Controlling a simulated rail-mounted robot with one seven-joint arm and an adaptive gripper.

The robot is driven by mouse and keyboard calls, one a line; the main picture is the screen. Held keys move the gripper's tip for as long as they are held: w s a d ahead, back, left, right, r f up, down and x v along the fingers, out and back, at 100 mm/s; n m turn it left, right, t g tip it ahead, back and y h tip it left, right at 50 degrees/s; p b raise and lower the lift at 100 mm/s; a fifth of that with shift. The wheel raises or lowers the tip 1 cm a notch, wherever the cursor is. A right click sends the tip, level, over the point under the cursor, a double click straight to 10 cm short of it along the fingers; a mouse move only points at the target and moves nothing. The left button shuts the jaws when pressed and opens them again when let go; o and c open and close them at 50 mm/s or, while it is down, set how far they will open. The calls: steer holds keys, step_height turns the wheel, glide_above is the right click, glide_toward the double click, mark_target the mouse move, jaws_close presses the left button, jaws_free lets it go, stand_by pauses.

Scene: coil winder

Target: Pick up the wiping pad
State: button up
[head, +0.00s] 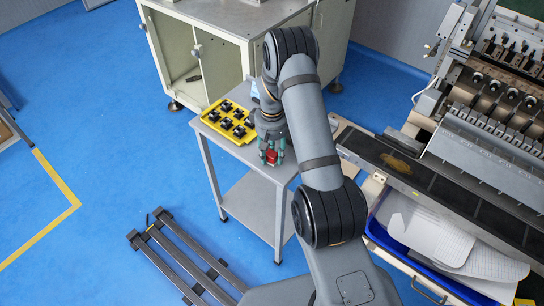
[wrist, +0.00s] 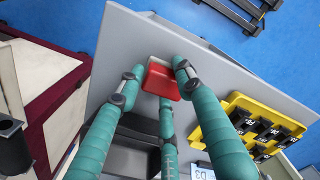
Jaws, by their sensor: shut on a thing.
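The wiping pad (head: 271,157) is a small red block over the grey side table (head: 262,172). In the wrist view the pad (wrist: 161,83) shows its red body with a pale strip along its far side. My gripper (head: 272,152) has teal fingers and points down over the table's front part. In the wrist view my gripper (wrist: 157,82) has its fingers closed around the pad, one at each side and one at the near side. I cannot tell whether the pad touches the tabletop or is slightly above it.
A yellow tray (head: 211,119) with several black parts lies on the table, left of my gripper. A grey cabinet (head: 225,65) stands behind. The winding machine (head: 480,110) is at the right, with a blue bin (head: 375,232) below. A dark pallet (head: 180,255) lies on the floor.

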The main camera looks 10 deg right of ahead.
mark_target(275, 153)
steer(key=shift+r, duration=0.45)
steer(key=r+b, duration=0.1)
steer(key=d+r+b, duration=0.1)
steer(key=r, duration=0.1)
steer(key=shift+s+r, duration=0.1)
steer(key=shift+r, duration=0.15)
steer(key=s+d+r+b, duration=0.2)
steer(key=s+d+r, duration=0.2)
steer(key=d, duration=0.6)
step_height(275, 153, up, 3)
steer(key=shift+f, duration=0.15)
steer(key=o, duration=0.6)
steer(key=c, duration=0.5)
